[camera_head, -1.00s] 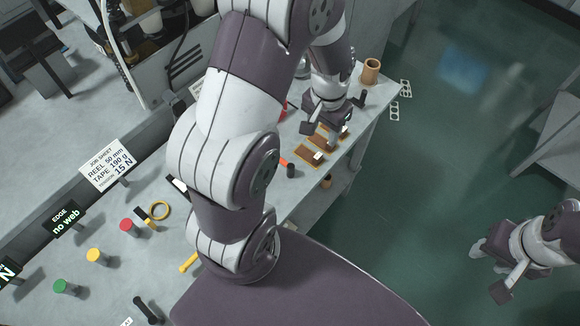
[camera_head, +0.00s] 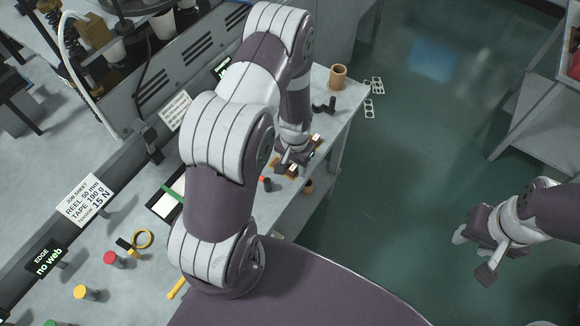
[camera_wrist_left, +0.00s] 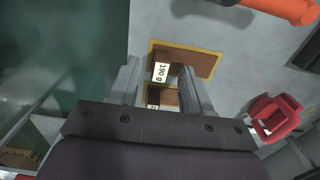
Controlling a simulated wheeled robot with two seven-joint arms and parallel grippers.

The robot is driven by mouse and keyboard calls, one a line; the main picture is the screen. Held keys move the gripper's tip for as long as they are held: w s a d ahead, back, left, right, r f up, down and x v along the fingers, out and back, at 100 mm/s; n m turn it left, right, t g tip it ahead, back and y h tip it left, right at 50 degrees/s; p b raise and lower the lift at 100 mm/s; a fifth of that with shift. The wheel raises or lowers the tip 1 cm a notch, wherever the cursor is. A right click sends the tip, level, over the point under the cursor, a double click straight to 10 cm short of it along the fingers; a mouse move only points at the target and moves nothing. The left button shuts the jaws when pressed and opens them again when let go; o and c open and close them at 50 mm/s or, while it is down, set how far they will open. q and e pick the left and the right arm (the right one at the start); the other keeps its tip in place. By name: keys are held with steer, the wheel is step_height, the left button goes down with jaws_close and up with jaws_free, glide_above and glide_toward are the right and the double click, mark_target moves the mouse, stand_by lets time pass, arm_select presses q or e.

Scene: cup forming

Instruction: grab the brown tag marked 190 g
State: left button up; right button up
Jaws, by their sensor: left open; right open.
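The brown tag marked 190 g (camera_wrist_left: 200,61) lies flat on the grey bench in the left wrist view, with a yellowish border and a white label at its near end. My left gripper (camera_wrist_left: 159,69) is open, with its fingertips on either side of the label end; I cannot tell whether they touch it. A second brown tag (camera_wrist_left: 165,96) is partly hidden below it, its label unreadable. In the head view my left gripper (camera_head: 287,163) is over the tags, which it partly hides. My right gripper (camera_head: 475,252) is open and empty over the green floor.
A brown cup (camera_head: 338,77) stands at the bench's far end. A yellow ring (camera_head: 143,238) and a red-topped peg (camera_head: 112,258) are on the left. A red object (camera_wrist_left: 274,117) and an orange cylinder (camera_wrist_left: 282,9) are near the left gripper.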

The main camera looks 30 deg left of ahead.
arm_select(q)
jaws_close()
